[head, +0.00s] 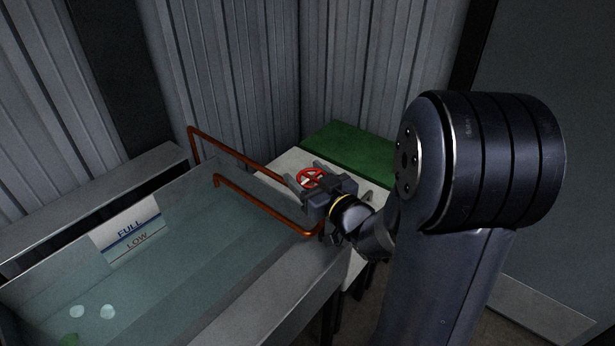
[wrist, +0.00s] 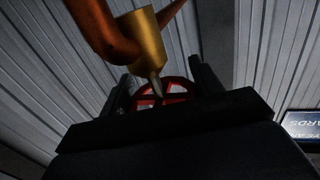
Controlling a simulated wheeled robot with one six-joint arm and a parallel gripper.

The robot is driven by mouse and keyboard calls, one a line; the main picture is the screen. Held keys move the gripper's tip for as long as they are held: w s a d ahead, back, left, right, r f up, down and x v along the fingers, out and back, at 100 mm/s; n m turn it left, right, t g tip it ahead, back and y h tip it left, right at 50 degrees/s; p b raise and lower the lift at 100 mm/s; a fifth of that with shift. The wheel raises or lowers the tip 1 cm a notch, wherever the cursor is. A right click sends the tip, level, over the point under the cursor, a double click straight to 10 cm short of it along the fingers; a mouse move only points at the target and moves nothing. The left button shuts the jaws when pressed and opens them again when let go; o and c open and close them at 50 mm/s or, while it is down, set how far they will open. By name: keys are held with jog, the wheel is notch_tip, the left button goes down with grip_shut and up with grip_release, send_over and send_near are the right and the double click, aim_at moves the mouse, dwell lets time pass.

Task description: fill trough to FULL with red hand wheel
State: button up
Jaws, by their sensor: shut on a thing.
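The red hand wheel (head: 311,178) sits on the copper pipework at the trough's right end. My gripper (head: 308,177) is shut on the wheel, one finger at each side of its rim. The wheel also shows in the wrist view (wrist: 168,92) between the two dark fingers, partly hidden by the gripper body and a brass valve body (wrist: 143,45). The trough (head: 297,287) holds greenish water. A white level plate (head: 123,215) on its far wall reads FULL above LOW. The water's edge lies at the plate's lower part, near LOW; the exact level is hard to tell.
Copper pipes (head: 240,157) run over the trough's right end, one with its spout end above the water. A white and green bench (head: 352,148) stands behind the wheel. Pale round things (head: 108,311) show in the water. Corrugated walls close the back.

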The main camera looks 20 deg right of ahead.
jog(key=o, duration=1)
jog(key=shift+c, duration=0.2)
jog(key=shift+s, duration=0.1)
jog(key=v, duration=1)
jog(key=shift+s, duration=0.3)
jog(key=shift+d+r, duration=0.1)
jog(key=shift+d, duration=0.05)
jog(key=x, duration=1.1)
